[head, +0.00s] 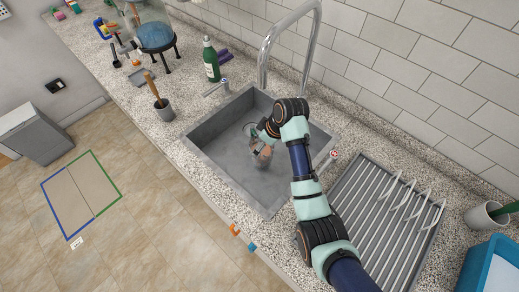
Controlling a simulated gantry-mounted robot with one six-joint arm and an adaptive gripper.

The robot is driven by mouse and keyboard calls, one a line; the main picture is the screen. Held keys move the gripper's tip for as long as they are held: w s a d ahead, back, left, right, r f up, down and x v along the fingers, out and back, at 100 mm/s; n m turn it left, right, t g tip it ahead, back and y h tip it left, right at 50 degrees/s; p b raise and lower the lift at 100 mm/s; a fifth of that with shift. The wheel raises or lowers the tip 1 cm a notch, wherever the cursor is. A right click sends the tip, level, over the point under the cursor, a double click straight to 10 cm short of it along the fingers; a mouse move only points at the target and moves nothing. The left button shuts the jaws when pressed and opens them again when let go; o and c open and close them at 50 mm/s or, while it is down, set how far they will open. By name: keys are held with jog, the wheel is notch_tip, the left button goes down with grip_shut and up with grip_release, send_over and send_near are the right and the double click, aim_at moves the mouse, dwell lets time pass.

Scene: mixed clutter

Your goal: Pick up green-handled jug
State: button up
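A pale grey-white jug (484,216) with a green part, seemingly its handle, is at the right edge of the head view. My gripper (261,154) is down inside the grey sink, far to the left of the jug. The gripper is small in the view and partly hidden by my wrist, so I cannot tell whether its fingers are open or shut, or whether they hold anything.
A metal dish rack (378,222) lies between the sink (215,160) and the jug. A blue bin (484,270) stands below the jug. A tall faucet (265,62) rises behind the sink.

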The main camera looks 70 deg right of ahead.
jog(key=b+x, duration=0.2)
jog(key=x, duration=0.3)
jog(key=shift+c, duration=0.2)
jog(key=c, duration=1.5)
jog(key=shift+o, duration=0.2)
jog(key=shift+r, duration=0.15)
